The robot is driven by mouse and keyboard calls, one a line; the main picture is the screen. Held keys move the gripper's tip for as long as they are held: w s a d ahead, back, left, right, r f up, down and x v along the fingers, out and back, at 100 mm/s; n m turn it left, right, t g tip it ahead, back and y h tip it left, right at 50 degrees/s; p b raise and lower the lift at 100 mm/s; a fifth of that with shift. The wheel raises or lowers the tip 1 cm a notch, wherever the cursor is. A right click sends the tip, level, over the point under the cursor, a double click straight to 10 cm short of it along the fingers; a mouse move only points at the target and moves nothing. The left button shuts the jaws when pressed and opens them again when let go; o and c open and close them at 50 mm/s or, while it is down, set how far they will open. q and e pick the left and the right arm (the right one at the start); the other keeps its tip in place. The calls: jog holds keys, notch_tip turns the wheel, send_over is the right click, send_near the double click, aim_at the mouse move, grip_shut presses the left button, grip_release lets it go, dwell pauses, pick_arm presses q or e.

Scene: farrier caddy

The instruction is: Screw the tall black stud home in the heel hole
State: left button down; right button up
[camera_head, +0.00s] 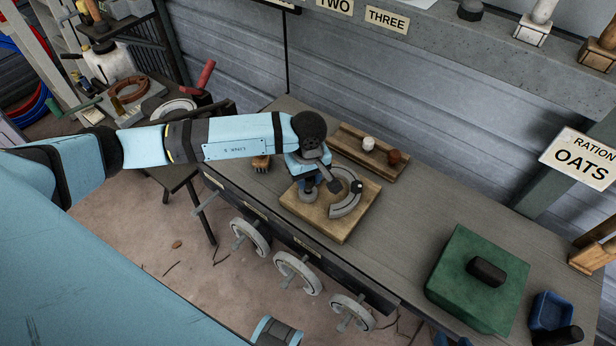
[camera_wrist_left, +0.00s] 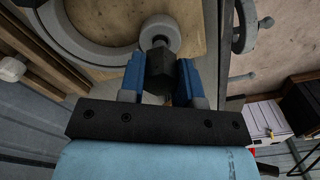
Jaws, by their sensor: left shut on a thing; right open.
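The grey horseshoe (camera_head: 346,203) lies on a square wooden board (camera_head: 318,225) on the bench; its curve also shows in the left wrist view (camera_wrist_left: 85,52). My left gripper (camera_head: 310,190) is over the board's left part, pointing down, and hides part of the shoe. Its blue fingers (camera_wrist_left: 160,78) are shut on the black stud (camera_wrist_left: 160,68). A round grey piece (camera_wrist_left: 160,33) shows just beyond the stud; how deep the stud sits is hidden. A small dark block (camera_head: 357,187) is on the shoe's right side. My right gripper (camera_head: 453,341) barely shows at the bottom edge, open.
A wooden tray (camera_head: 347,143) with a white piece (camera_head: 368,143) and a brown piece (camera_head: 394,157) lies behind the board. Several handwheels (camera_head: 297,273) stick out along the bench front. The bench between board and box is clear.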

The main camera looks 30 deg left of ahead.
pick_arm(q)
jog(key=shift+f+b, duration=0.8)
jog(key=shift+f, duration=0.05)
pick_arm(e)
jog(key=shift+f, duration=0.8)
pick_arm(q)
jog(key=shift+m+b, duration=1.25)
jog(key=shift+m, duration=0.15)
jog(key=shift+m+b, duration=0.6)
jog(key=shift+m, duration=0.2)
jog(key=shift+s+r+m, duration=0.1)
jog(key=shift+s+m, duration=0.05)
jog(key=shift+m, duration=0.15)
pick_arm(e)
jog(key=shift+w+f, duration=0.1)
jog(key=shift+f, duration=0.8)
jog(key=shift+a+r, duration=0.1)
jog(key=shift+r, duration=0.2)
